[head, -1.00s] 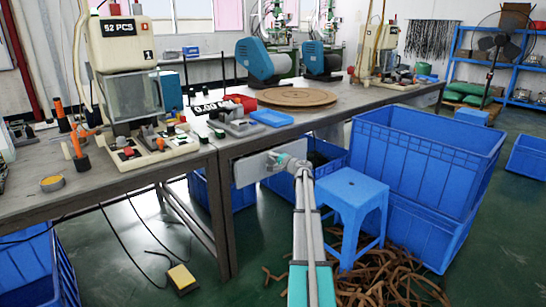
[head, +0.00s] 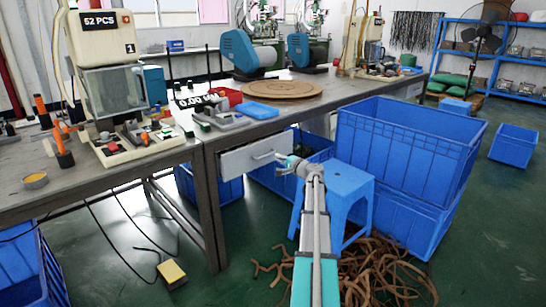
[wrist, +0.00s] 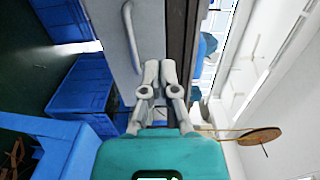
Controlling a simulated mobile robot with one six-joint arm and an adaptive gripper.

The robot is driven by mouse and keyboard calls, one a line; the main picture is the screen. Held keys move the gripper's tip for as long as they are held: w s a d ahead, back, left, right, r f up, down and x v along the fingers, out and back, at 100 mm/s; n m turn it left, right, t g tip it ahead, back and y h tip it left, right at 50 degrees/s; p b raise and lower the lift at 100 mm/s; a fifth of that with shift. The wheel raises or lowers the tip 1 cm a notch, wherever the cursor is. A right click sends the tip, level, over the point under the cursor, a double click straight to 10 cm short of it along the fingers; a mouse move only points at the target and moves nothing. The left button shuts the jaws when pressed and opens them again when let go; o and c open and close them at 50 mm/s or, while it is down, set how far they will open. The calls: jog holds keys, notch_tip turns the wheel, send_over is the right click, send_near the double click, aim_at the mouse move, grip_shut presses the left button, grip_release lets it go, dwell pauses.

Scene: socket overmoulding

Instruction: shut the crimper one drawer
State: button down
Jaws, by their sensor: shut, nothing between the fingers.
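The drawer (head: 240,160) is a pale grey front with a bar handle, under the near end of the back table. It sits close beneath the table top; I cannot tell whether a small gap is left. Crimper one (head: 108,75), a cream machine marked "52 PCS" and "1", stands on the table to the left. My gripper (head: 284,160) is shut and empty, at the right part of the drawer front near the handle. In the wrist view the drawer front (wrist: 112,30) and its handle (wrist: 132,45) lie left of my gripper (wrist: 159,68). Contact cannot be told.
A blue stool (head: 350,188) and stacked blue crates (head: 405,150) stand close to the right of my arm. Brown strips (head: 375,270) lie on the floor below. The table edge (wrist: 177,35) runs just right of my fingers in the wrist view.

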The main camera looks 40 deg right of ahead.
jog(key=shift+s, duration=0.25)
jog(key=c, duration=1.3)
grip_release()
jog(key=shift+c, duration=0.2)
